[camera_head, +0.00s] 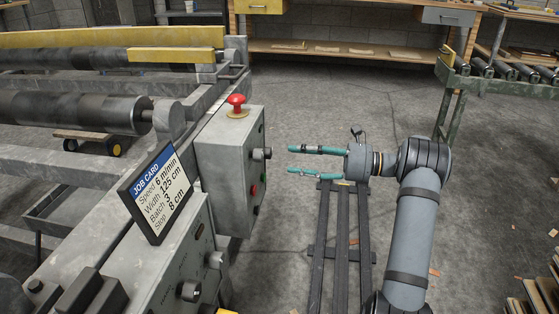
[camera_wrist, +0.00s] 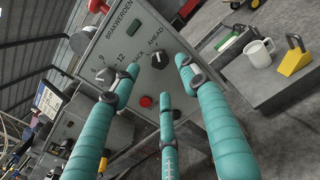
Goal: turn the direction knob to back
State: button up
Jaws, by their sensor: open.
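The direction knob (camera_wrist: 159,60) is a small dark knob on the grey control box, between the printed words BACK and AHEAD in the wrist view. Which word it points to is too small to tell. In the head view a dark knob (camera_head: 262,153) sticks out from the right face of the box (camera_head: 222,160). My gripper (camera_head: 290,160) has teal fingers, spread open and empty, level with that knob and a short gap to its right. In the wrist view my gripper (camera_wrist: 158,80) has its three fingers spread around and below the direction knob, with nothing between them.
A red mushroom button (camera_head: 236,104) tops the box. A red button (camera_wrist: 146,101) sits below the direction knob, and a numbered dial is partly behind a finger. A job card (camera_head: 158,192) stands on a nearer panel with knobs. A white mug (camera_wrist: 258,53) stands on a ledge.

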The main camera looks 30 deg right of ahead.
aim_at(271, 154)
jog(key=b+x, duration=0.2)
jog(key=x, duration=0.4)
jog(key=shift+w+a, duration=0.25)
jog(key=shift+a, duration=0.05)
jog(key=shift+c, duration=1.2)
grip_shut()
